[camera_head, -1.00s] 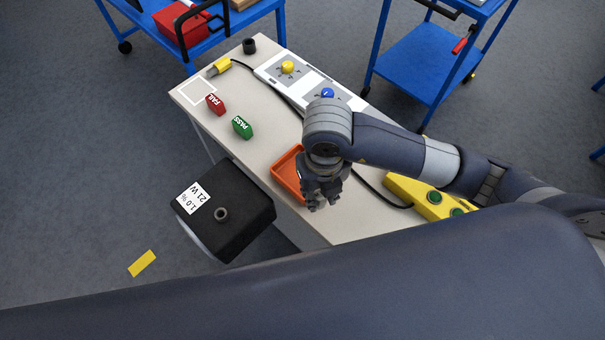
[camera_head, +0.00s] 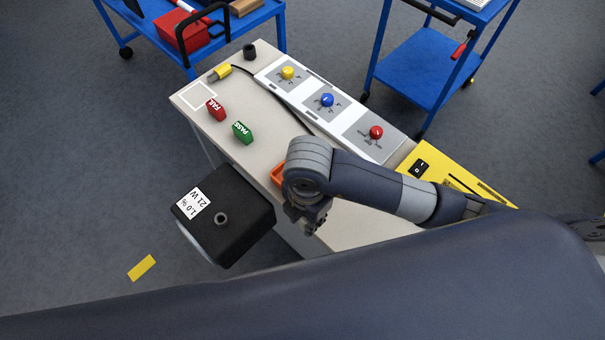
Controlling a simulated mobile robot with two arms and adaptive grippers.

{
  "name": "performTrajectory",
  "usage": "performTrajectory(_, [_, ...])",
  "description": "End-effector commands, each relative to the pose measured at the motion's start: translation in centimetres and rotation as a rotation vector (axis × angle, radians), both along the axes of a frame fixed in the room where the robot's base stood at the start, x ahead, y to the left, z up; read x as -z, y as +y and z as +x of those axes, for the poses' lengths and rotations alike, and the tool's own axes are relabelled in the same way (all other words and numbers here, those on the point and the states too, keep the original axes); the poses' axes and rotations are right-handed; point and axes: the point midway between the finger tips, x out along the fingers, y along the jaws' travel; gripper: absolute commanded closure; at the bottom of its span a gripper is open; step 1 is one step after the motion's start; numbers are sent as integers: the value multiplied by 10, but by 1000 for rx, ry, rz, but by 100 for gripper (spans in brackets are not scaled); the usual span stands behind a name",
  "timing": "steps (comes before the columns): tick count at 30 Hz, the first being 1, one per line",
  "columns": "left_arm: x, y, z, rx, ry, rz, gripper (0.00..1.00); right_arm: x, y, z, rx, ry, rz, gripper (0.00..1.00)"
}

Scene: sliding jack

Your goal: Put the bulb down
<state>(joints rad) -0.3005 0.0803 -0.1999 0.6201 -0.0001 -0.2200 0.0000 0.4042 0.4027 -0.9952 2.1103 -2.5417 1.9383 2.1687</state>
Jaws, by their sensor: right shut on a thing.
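My right gripper (camera_head: 308,218) points down over the near edge of the pale worktop (camera_head: 262,146), at the orange tray. It is shut; what it holds is hidden under the wrist and too dark to make out. No bulb shows plainly anywhere in view. The orange tray (camera_head: 279,173) is mostly hidden behind my right wrist; only its left side shows. My left gripper is not in view.
A black box (camera_head: 240,205) labelled 21 W stands left of the gripper. Red FAIL (camera_head: 216,109) and green PASS (camera_head: 242,132) blocks, a white-outlined square (camera_head: 196,95), a knob panel (camera_head: 350,134) and a yellow panel (camera_head: 444,173) lie around the worktop.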

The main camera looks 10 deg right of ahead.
Motion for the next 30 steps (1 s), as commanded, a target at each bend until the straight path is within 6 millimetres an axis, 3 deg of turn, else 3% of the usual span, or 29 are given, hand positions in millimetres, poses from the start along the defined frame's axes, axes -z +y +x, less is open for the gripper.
performTrajectory(6, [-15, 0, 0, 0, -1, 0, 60, 1, -9, 54, 5, -2, -3, 100])
performTrajectory(15, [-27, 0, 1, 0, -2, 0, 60, 7, -19, 117, 2, -1, 0, 100])
performTrajectory(26, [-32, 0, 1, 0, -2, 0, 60, 12, -24, 148, 0, -1, 1, 100])
performTrajectory(30, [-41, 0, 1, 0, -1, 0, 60, 34, -25, 146, 0, 4, -1, 100])
